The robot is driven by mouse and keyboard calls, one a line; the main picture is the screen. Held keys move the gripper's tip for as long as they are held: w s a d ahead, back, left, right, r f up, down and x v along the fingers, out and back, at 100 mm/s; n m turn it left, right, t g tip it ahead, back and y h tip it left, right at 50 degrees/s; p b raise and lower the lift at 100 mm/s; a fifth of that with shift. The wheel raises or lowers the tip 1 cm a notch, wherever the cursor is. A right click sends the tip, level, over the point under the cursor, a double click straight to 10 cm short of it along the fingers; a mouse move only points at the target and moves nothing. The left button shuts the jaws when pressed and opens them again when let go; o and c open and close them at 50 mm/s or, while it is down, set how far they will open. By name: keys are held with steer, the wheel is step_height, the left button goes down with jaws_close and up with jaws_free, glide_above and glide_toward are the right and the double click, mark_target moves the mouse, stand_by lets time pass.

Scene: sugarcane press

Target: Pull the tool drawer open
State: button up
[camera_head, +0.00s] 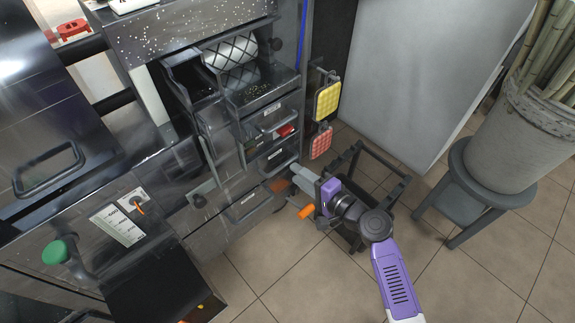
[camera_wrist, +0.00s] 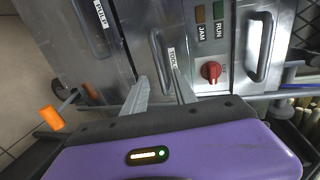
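The tool drawer (camera_wrist: 150,28) is a steel front with a dark-edged bar handle (camera_wrist: 158,52) and a label that seems to read "TOOLS"; it looks shut. In the head view the tool drawer (camera_head: 274,157) is in the cabinet's drawer stack, below the red knob. My gripper (camera_wrist: 161,82) is open, its two grey fingers apart and pointing at this front. The handle's lower end appears between the fingertips; I cannot tell whether they touch it. In the head view my gripper (camera_head: 297,179) is close to the drawer fronts and partly hides them.
A "PULP" drawer (camera_wrist: 88,55) sits on one side; a JAM/RUN panel with a red knob (camera_wrist: 211,70) sits on the other. An orange grip (camera_head: 307,211) sticks out near my gripper. A dark frame (camera_head: 394,190) stands beside my arm. A stool (camera_head: 462,205) holds a cane bucket (camera_head: 520,140).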

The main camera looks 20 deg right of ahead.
mark_target(285, 166)
steer(key=shift+b+x, duration=0.4)
steer(key=shift+x, duration=2.25)
jaws_close()
